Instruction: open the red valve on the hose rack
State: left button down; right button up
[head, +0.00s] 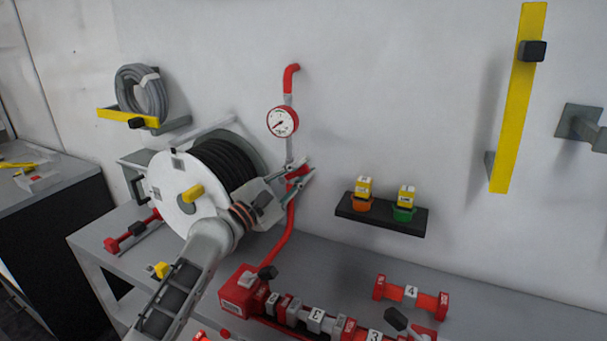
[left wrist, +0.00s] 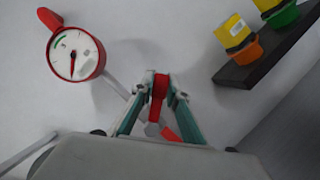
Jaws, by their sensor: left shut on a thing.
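The red valve (left wrist: 159,88) shows in the left wrist view as a red handle on the pipe below the gauge. My left gripper (head: 303,172) reaches it from the left in the head view, and its fingers cover most of the valve. In the left wrist view the left gripper (left wrist: 160,82) has one finger on each side of the red handle and is shut on it. The pressure gauge (head: 283,121) has a red rim and white face; it is also in the left wrist view (left wrist: 76,55). The hose reel (head: 179,190) is behind my left arm. My right gripper is not in view.
A black shelf (head: 381,215) with orange- and green-based yellow-topped items is right of the valve. A red manifold (head: 243,291) with numbered blocks lies on the grey bench below. A yellow bar (head: 517,100) is on the wall at right. Wall between valve and shelf is clear.

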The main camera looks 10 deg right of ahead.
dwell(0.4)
pick_arm(q)
jog(key=c, duration=2)
grip_release()
jog(key=shift+o, duration=0.2)
jog(key=shift+a, duration=0.1)
jog(key=v, duration=1.2)
